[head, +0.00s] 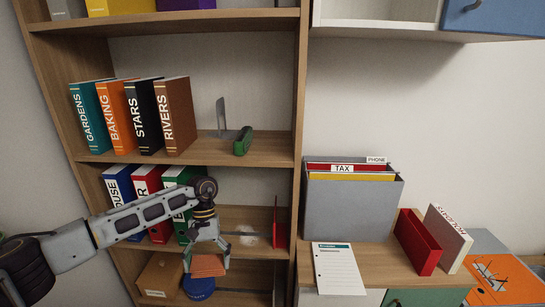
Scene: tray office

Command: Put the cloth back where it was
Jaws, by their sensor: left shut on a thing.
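The cloth (208,266) is a salmon-orange, ribbed piece at the bottom left of the head view. My left gripper (207,257) points down and is shut on it, one finger at each side. The cloth hangs in front of the lower shelves, above a blue round container. A pale smudged patch (249,238) shows on the shelf board just right of my left gripper. My right gripper is not in view.
Binders (145,190) stand on the shelf behind my left arm, partly hidden. A red bookend (278,228) stands at that shelf's right. A brown box (160,276) and the blue container (199,288) sit below. A grey file box (350,205) stands on the right cabinet.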

